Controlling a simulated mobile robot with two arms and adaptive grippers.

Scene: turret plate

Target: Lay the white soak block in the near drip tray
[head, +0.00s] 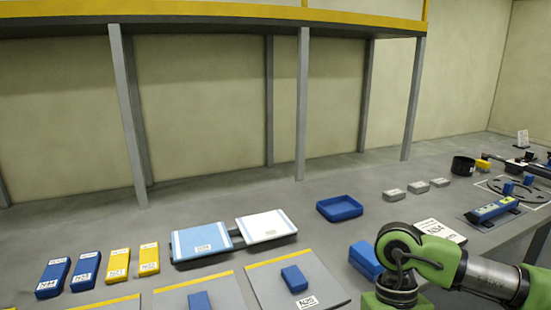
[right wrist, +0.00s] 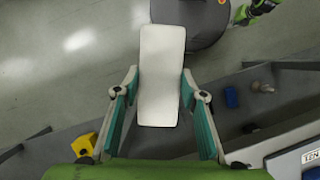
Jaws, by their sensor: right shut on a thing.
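The white soak block (right wrist: 161,45) is a long, pale, flat piece in the right wrist view. My right gripper (right wrist: 160,80) is shut on it, with a finger against each long side, and the block sticks out past the fingertips. The floor shows behind the block. In the head view my right arm comes in at the lower right, but its gripper and the block are out of the picture. A shallow open blue tray (head: 340,208) stands empty on the bench. I cannot tell whether it is the near drip tray. My left gripper is not seen.
On the grey bench (head: 230,210) are blue and yellow labelled boxes (head: 117,264), two flat panels (head: 266,226) and several small grey blocks (head: 394,194). A blue box (head: 364,259) sits partly behind my arm. Grey posts (head: 301,105) carry a yellow-edged shelf.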

